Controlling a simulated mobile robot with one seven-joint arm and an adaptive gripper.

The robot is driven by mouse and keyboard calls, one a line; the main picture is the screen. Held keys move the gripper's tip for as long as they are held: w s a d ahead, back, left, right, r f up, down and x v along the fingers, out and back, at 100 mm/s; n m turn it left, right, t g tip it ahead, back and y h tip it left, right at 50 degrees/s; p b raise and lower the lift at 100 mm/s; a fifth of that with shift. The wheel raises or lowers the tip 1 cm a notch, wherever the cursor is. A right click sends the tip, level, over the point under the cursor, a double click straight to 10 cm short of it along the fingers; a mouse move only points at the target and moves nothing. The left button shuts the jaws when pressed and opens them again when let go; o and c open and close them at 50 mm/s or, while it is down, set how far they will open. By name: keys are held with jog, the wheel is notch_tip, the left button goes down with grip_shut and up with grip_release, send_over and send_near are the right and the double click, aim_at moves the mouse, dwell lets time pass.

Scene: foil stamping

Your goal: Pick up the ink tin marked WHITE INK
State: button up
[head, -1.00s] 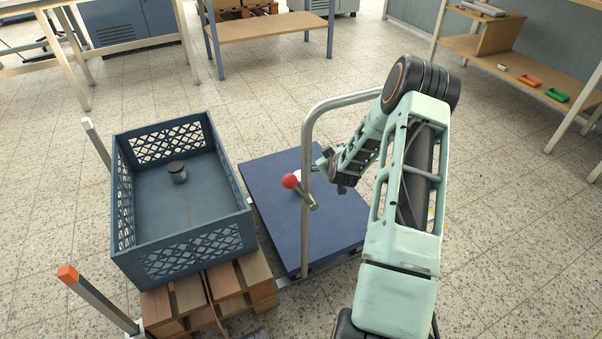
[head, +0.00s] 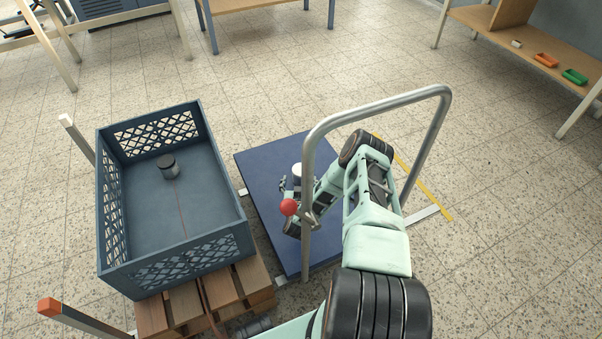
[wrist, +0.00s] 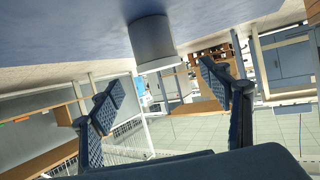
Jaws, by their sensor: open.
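A pale tin with a white top (head: 298,170) stands on the dark blue platform (head: 262,168), partly behind the metal handrail. In the wrist view the scene is upside down, and the tin (wrist: 152,42) shows as a grey cylinder against the blue surface. No lettering on it is readable. My gripper (head: 291,186) is low over the platform beside the tin and partly hidden by the rail. In the wrist view my gripper (wrist: 158,82) has its fingers spread wide, with the tin ahead of and roughly between them, apart from both.
A blue crate (head: 240,228) on a wooden pallet (head: 250,280) stands left, holding a dark tin (head: 168,167). A shelf with orange (head: 545,60) and green (head: 574,76) trays is at right.

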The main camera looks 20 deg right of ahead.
aim_at(300, 175)
jog(key=b+x, duration=0.1)
jog(key=x, duration=0.3)
jog(key=shift+f, duration=0.1)
jog(key=b+x, duration=0.1)
jog(key=x, duration=0.1)
jog(key=b+x, duration=0.2)
jog(key=shift+s+f, duration=0.1)
jog(key=shift+f, duration=0.2)
jog(key=shift+w+d, duration=0.25)
jog(key=shift+w, duration=0.15)
jog(key=c, duration=1.5)
